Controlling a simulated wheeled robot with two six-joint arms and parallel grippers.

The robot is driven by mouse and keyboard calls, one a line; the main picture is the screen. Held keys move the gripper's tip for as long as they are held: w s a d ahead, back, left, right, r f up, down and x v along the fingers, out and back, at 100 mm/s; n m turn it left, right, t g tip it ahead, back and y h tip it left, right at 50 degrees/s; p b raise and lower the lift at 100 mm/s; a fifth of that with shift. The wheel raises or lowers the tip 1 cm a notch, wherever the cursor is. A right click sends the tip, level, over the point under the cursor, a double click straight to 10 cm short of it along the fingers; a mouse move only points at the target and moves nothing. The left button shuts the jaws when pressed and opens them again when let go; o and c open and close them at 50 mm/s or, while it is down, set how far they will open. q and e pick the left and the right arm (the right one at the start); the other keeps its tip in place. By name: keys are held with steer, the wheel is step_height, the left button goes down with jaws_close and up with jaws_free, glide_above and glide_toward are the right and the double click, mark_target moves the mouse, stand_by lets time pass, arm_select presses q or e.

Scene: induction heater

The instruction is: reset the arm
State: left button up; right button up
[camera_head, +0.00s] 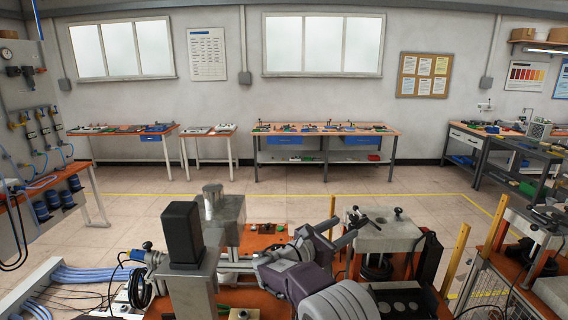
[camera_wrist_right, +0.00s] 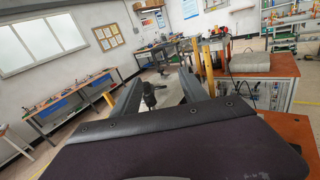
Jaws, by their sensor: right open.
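My right arm reaches in from the bottom of the head view. Its gripper (camera_head: 347,228) is open, with its fingers pointing right and away from me, beside a pale-topped bench fixture (camera_head: 385,243). In the right wrist view the two dark fingers of this gripper (camera_wrist_right: 160,86) stand apart. A small black knob or handle (camera_wrist_right: 150,95) shows between them in that view; I cannot tell how far beyond the fingers it is. I see nothing held. My left gripper does not show in either view.
A grey metal block with a cylinder on top (camera_head: 222,215) and a black box-shaped part (camera_head: 182,235) stand left of my right arm. A yellow post (camera_head: 455,258) stands at right. Open tiled floor (camera_head: 300,208) lies beyond, before the back workbenches (camera_head: 325,132).

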steer(key=s+d+m+g, duration=0.4)
steer(key=s+d+g, duration=0.2)
steer(key=s+d, duration=0.5)
steer(key=s+d+f+m+g+y, duration=0.3)
steer(key=s+d+f+m+y, duration=0.2)
steer(key=s+f, duration=0.4)
steer(key=s+a+f+m+g+y, duration=0.2)
steer(key=s+a+f+m+y, duration=0.35)
steer(key=s+f, duration=0.4)
steer(key=s+a+f+m+t+y, duration=0.1)
steer(key=s+a+f+m+y, duration=0.2)
steer(key=a+m, duration=0.5)
steer(key=shift+s+a+m+y, duration=0.35)
steer(key=shift+s+m+y, duration=0.25)
steer(key=shift+m, duration=0.55)
steer(key=shift+a+r, duration=0.1)
